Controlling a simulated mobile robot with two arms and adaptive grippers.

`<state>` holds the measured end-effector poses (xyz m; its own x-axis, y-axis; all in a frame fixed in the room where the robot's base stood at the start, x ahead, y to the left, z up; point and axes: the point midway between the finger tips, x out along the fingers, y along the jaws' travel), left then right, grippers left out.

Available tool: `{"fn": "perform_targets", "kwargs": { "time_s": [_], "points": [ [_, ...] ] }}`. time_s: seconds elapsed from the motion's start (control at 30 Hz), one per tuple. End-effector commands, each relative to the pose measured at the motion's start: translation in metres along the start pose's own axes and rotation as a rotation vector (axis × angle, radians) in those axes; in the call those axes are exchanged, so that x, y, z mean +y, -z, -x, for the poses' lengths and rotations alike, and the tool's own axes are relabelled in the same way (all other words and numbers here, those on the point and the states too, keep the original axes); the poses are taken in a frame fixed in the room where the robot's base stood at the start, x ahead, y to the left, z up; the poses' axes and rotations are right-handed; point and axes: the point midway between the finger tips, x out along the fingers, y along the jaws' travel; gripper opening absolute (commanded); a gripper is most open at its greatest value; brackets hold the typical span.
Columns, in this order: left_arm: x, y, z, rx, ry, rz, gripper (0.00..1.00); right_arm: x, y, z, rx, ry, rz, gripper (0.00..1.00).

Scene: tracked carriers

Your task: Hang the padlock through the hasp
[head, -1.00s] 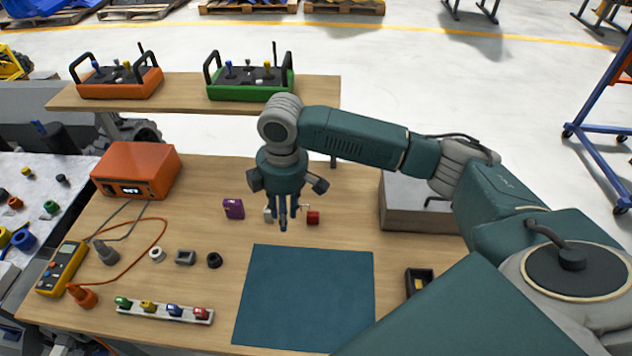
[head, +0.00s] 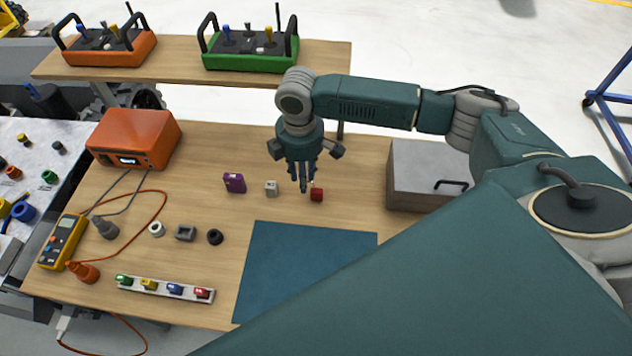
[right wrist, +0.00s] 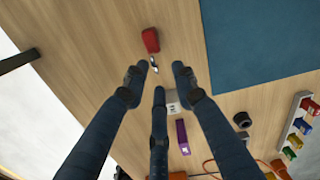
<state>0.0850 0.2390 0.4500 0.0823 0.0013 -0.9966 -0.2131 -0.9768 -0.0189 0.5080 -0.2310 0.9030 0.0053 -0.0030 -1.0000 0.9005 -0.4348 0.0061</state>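A small red block (head: 316,194), which looks like the padlock, lies on the wooden table; in the right wrist view the red block (right wrist: 151,40) has a small metal piece at one end. My right gripper (head: 303,182) is above the table just left of it, fingers pointing down. In the right wrist view my right gripper (right wrist: 158,82) has its fingers apart with nothing between them. A small grey-white block (head: 271,188) and a purple block (head: 234,183) stand to the left. I cannot tell which item is the hasp. My left gripper is not in view.
A blue mat (head: 300,255) lies in front of the blocks. A grey box (head: 420,172) stands right, an orange unit (head: 133,138) left. A strip with several coloured pieces (head: 165,289) is near the front edge. A raised shelf (head: 185,68) carries two controllers.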

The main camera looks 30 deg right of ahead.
Motion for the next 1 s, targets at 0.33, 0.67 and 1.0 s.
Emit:
{"fn": "perform_targets", "kwargs": {
  "time_s": [0.33, 0.67, 1.0],
  "points": [
    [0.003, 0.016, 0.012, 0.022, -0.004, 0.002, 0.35, 0.002, -0.003, -0.034, 0.000, -0.001, 0.001, 0.27],
    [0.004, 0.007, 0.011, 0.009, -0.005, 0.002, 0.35, 0.002, -0.003, -0.034, 0.000, -0.001, 0.001, 0.00],
    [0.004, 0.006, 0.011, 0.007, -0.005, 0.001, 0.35, 0.003, -0.003, -0.033, 0.000, -0.001, 0.000, 0.00]
  ]
}}
